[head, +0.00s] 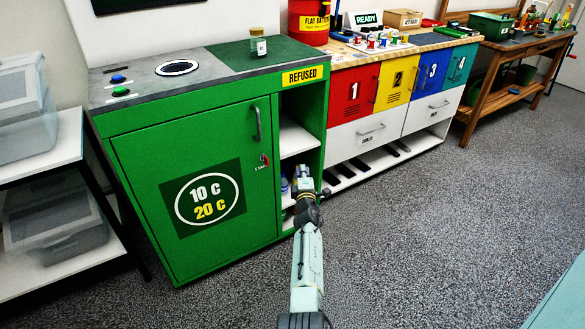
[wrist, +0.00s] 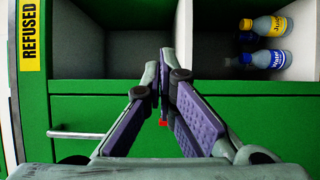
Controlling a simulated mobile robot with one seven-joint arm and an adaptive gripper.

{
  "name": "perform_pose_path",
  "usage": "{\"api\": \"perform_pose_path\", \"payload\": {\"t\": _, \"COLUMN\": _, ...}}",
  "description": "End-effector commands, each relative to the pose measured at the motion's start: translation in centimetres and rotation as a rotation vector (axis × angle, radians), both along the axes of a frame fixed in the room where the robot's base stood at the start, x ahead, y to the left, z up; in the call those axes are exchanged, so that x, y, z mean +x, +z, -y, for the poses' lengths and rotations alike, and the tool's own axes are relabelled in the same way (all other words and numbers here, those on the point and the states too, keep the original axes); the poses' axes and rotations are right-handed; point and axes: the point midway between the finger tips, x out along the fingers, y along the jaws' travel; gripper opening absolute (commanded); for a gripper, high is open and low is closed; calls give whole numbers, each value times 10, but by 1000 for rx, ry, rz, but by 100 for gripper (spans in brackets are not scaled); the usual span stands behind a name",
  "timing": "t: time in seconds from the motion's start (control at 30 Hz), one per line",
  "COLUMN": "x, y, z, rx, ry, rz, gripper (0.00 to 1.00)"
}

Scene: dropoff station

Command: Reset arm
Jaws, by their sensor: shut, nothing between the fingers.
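My gripper (head: 303,180) is in front of the open shelves of the green cabinet (head: 145,150), at the lower shelf opening. In the wrist view my gripper (wrist: 165,62) has its fingertips together with nothing held between them. Beyond the fingers, that sideways view shows two shelf compartments. One compartment (wrist: 120,50) looks empty. The other holds a bottle with a yellow label (wrist: 263,25) and a bottle with a blue label (wrist: 264,59), apart from my fingers. In the head view my gripper partly hides the bottles.
A lidded jar (head: 258,46) stands on the cabinet top. The cabinet door is shut, with a handle (head: 257,124) and a red key (head: 264,160). The grey floor (head: 430,240) at right is clear.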

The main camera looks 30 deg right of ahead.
Motion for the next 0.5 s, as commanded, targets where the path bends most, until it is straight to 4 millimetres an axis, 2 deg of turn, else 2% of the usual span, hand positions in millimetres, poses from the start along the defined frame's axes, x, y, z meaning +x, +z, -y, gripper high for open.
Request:
{"api": "perform_pose_path", "payload": {"t": 0.03, "x": -10, "y": 0, "z": 9, "rx": 1, "ry": -4, "rz": -3, "gripper": 0}}
{"api": "perform_pose_path", "payload": {"t": 0.2, "x": -30, "y": -1, "z": 26, "rx": 0, "ry": -1, "rz": -2, "gripper": 0}}
{"api": "perform_pose_path", "payload": {"t": 0.5, "x": -40, "y": -1, "z": 34, "rx": 1, "ry": 1, "rz": 0, "gripper": 0}}
